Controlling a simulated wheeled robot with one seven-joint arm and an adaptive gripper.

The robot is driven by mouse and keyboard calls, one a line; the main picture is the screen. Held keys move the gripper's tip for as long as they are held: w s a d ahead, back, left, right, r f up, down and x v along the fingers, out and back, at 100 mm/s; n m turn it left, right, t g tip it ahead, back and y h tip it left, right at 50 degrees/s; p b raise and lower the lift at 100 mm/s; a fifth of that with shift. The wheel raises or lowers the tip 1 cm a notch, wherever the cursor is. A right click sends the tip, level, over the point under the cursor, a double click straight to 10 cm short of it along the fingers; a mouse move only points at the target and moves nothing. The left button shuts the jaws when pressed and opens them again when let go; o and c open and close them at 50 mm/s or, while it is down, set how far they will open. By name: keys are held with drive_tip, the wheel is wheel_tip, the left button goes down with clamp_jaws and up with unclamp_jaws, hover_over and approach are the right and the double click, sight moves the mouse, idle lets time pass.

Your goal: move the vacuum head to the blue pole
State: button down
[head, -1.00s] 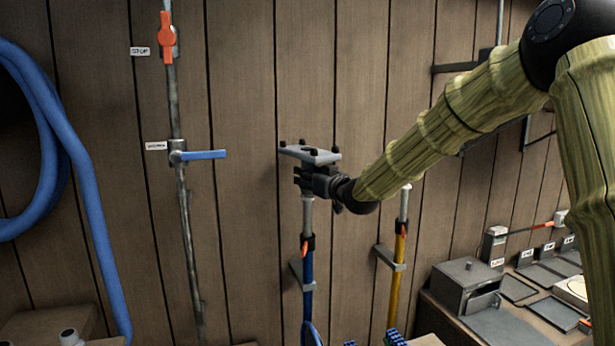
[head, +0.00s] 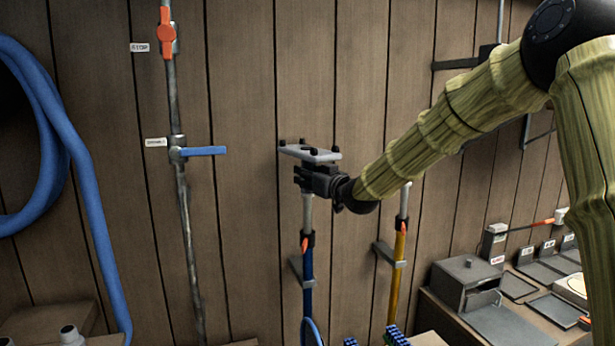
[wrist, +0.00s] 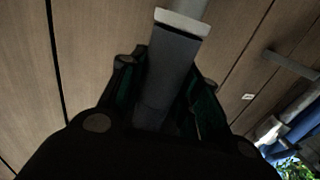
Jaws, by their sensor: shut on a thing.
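The vacuum head, a pale grey flat plate with dark knobs or wheels (head: 311,153), is held level above the blue pole (head: 308,274). My gripper (head: 316,180) is shut just under the plate. In the wrist view my gripper (wrist: 158,95) has a dark grey block with a pale end (wrist: 181,22) between its fingers, seemingly the vacuum head's neck. The pole stands upright against the wall, with a pale grey upper end (head: 307,207) directly below the gripper. The gripper hides the meeting place, so I cannot tell whether neck and pole touch or fit together.
A yellow pole (head: 397,275) stands in a wall bracket to the right. A pipe with a blue lever (head: 205,151) and an orange valve (head: 166,32) is left. A blue hose (head: 92,205) hangs far left. A bench with a grey box (head: 466,277) is lower right.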

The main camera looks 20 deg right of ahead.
drive_tip(key=c, duration=0.9)
unclamp_jaws()
drive_tip(key=shift+c, duration=0.2)
drive_tip(key=o, duration=0.5)
drive_tip(key=shift+c, duration=0.2)
drive_tip(key=shift+s, duration=0.1)
drive_tip(key=b+v, duration=0.1)
drive_tip(key=v, duration=1)
idle(0.7)
